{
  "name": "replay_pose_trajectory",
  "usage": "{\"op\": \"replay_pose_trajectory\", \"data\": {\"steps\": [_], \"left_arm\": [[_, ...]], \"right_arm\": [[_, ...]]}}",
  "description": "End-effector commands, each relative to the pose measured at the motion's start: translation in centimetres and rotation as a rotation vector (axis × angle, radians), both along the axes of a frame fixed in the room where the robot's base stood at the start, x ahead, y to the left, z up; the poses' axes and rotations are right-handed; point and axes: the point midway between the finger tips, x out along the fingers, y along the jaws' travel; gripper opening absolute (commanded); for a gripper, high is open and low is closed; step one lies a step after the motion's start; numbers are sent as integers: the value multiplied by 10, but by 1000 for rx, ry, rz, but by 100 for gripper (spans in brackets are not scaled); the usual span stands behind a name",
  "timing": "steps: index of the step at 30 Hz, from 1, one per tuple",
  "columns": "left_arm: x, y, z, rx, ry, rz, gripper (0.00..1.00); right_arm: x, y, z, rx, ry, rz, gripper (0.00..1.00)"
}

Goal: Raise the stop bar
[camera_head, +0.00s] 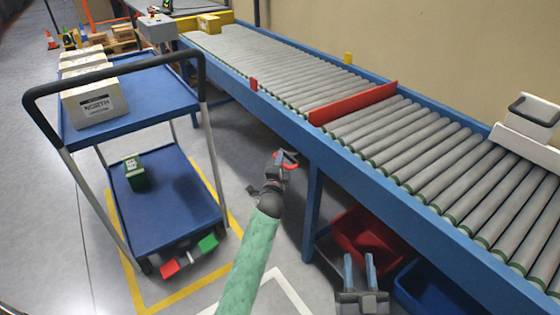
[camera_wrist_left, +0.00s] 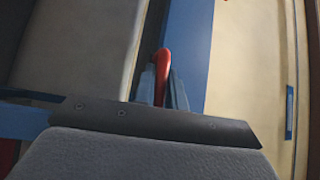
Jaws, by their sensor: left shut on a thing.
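The red stop bar (camera_head: 352,103) spans the blue-framed roller conveyor (camera_head: 440,200), low across the rollers. My left gripper (camera_head: 285,160) is beside the conveyor's near side rail, shut on a red handle (camera_head: 288,157). In the left wrist view the red handle (camera_wrist_left: 162,65) stands between the two grey-blue fingers (camera_wrist_left: 164,85). Its far end and how it joins the bar are hidden. My right gripper (camera_head: 361,270) is low at the bottom of the head view, its two fingers apart with nothing between them.
A blue two-shelf cart (camera_head: 140,95) at the left carries white boxes (camera_head: 95,105) and a green box (camera_head: 134,170). A red bin (camera_head: 365,237) and a blue bin (camera_head: 425,285) sit under the conveyor. A white box (camera_head: 530,125) stands at the right.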

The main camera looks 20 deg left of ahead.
Motion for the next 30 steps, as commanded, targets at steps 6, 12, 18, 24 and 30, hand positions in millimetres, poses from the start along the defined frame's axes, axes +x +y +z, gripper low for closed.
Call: {"op": "replay_pose_trajectory", "data": {"steps": [6, 12, 18, 24, 30], "left_arm": [[0, 0, 4, 0, -4, -1, 0], [0, 0, 6, -1, -6, 0, 0], [0, 0, 5, -1, -5, -1, 34], [0, 0, 4, 0, -4, -1, 34], [-12, -2, 1, -1, -1, 0, 34]], "right_arm": [[2, 1, -14, -10, 45, 3, 36], [2, 1, -13, -10, 43, 3, 36], [2, 1, -13, -10, 42, 3, 36], [2, 1, -13, -10, 42, 3, 36], [3, 1, -15, -13, 57, 4, 36]]}}
